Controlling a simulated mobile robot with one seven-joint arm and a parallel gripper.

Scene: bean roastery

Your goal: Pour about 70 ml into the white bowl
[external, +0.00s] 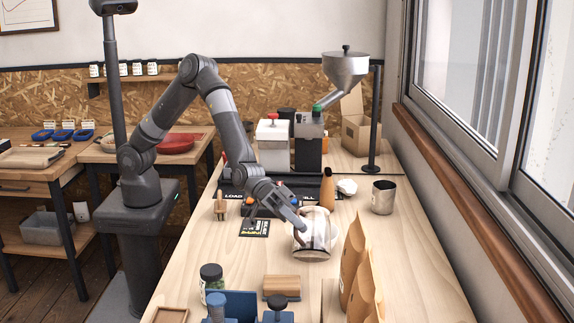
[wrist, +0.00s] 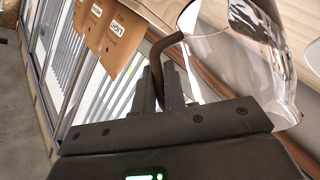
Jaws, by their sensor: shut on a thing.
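My gripper (external: 300,225) is shut on the brown handle (wrist: 158,65) of a clear glass jug (external: 318,234). The jug also shows large in the wrist view (wrist: 225,62), right of the fingers. It is over the front middle of the table; I cannot tell if it touches the wood. I cannot make out how much liquid is in it. A small white rounded thing (external: 346,187), which looks like the white bowl, is behind and right of the jug. Its inside cannot be seen clearly. No stream of liquid shows.
A steel cup (external: 383,197) stands at the right. Kraft bags (external: 360,268) stand at the front right. A black tray (external: 285,190) and a grinder with a hopper (external: 345,68) are behind. A dark-lidded jar (external: 211,278) stands front left.

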